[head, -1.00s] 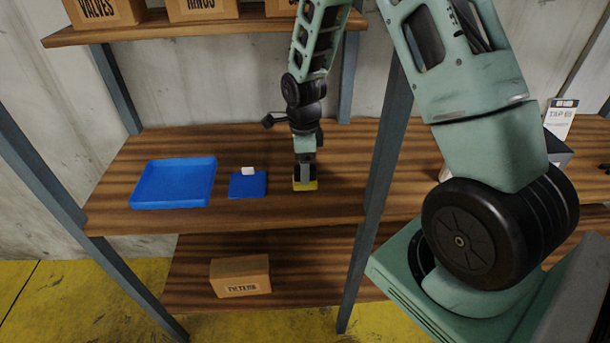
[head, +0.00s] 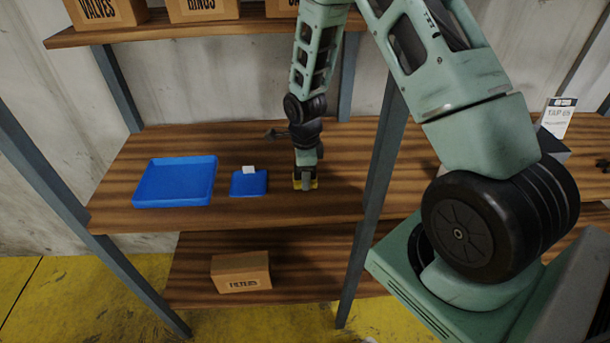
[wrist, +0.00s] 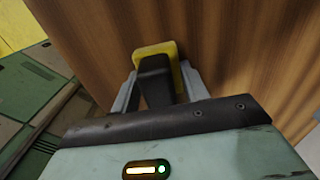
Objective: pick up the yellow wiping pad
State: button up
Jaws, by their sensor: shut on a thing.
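The yellow wiping pad (head: 314,184) is on or just above the middle wooden shelf, to the right of the small blue holder; I cannot tell whether it touches the wood. It has a dark block-like grip on top, seen in the wrist view, where the yellow pad (wrist: 168,50) shows as a rim around the dark part. My gripper (head: 305,180) points down at it and is shut on it, with a grey finger on each side in the wrist view (wrist: 160,85). The gripper hides much of the pad in the head view.
A blue tray (head: 140,197) and a small blue holder with a white tag (head: 248,185) lie to the left on the shelf (head: 225,218). A grey post (head: 378,180) stands to the right. A box marked FILTERS (head: 241,273) sits below, and boxes (head: 110,12) stand above.

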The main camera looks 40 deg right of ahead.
jog(key=shift+r, duration=0.15)
notch_tip(320, 180, up, 10)
jog(key=shift+f+b, duration=0.1)
jog(key=shift+b, duration=1)
jog(key=shift+o, duration=0.6)
